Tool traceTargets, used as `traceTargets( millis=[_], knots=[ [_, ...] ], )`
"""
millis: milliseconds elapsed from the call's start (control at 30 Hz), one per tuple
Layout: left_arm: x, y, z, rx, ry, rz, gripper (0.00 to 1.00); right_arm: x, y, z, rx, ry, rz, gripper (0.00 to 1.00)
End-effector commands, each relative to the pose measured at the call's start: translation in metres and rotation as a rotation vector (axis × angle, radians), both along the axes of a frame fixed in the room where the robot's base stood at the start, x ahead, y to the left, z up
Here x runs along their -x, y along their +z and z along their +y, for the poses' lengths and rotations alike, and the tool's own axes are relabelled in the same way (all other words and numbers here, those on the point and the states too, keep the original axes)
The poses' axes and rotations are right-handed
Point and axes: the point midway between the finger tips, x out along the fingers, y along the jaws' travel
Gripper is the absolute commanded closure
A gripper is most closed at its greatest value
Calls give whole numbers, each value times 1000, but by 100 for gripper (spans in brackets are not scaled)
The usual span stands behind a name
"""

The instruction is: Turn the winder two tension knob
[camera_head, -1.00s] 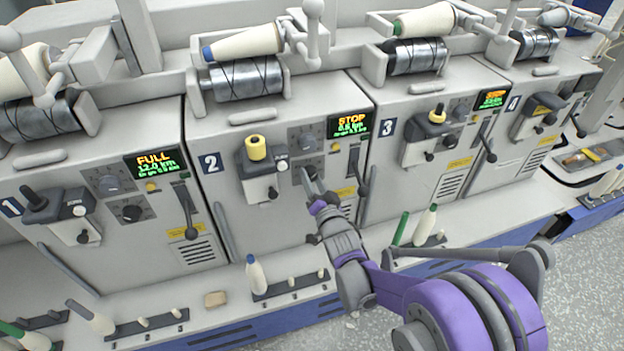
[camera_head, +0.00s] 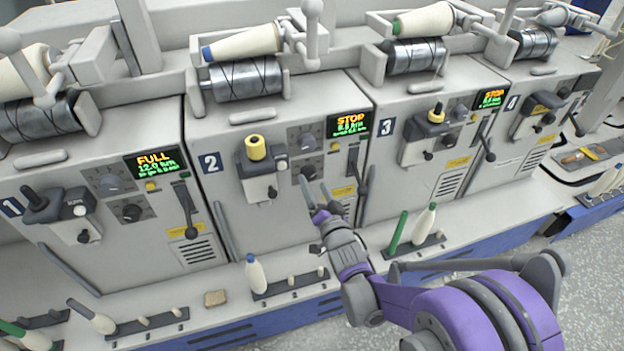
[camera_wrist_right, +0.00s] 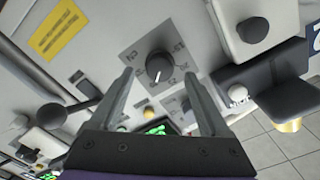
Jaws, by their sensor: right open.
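Winder two (camera_head: 228,190) is the machine with the "2" plate, and its display (camera_head: 350,123) reads STOP. Its front panel has an upper dial (camera_head: 308,143) and a dark lower knob (camera_head: 308,171); I cannot read which is labelled tension. My right gripper (camera_head: 316,190) is open and empty, just below and in front of the lower knob. In the right wrist view a round dark knob (camera_wrist_right: 159,67) with a pale pointer line and a ring of marks sits between and beyond the open fingertips (camera_wrist_right: 159,76), apart from both. My left gripper is out of view.
A black lever (camera_head: 354,165) stands right of the knobs, and a yellow-topped unit (camera_head: 256,148) stands left of them. Winder one (camera_head: 100,185) and winder three (camera_head: 425,140) flank it. Below, a ledge holds a peg strip (camera_head: 290,286) and a white bobbin (camera_head: 256,272).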

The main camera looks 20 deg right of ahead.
Motion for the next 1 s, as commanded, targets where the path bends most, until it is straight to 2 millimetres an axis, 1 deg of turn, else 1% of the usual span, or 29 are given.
traceTargets(
  millis=[33, 200, 300, 400, 567, 1000],
  knots=[
    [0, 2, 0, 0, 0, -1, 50, 12, 1, -1, 0, -1, -1, 20],
    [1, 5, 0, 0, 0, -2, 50, 46, 1, -2, -1, 0, 0, 20],
    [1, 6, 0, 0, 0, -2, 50, 61, 1, -2, 0, 0, 0, 20],
    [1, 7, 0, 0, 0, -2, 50, 70, 0, -3, -1, 0, 0, 20],
    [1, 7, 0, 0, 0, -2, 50, 76, 0, -3, -1, -1, 1, 20],
    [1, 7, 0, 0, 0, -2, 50, 75, 0, -3, -1, -1, 1, 20]
  ],
)
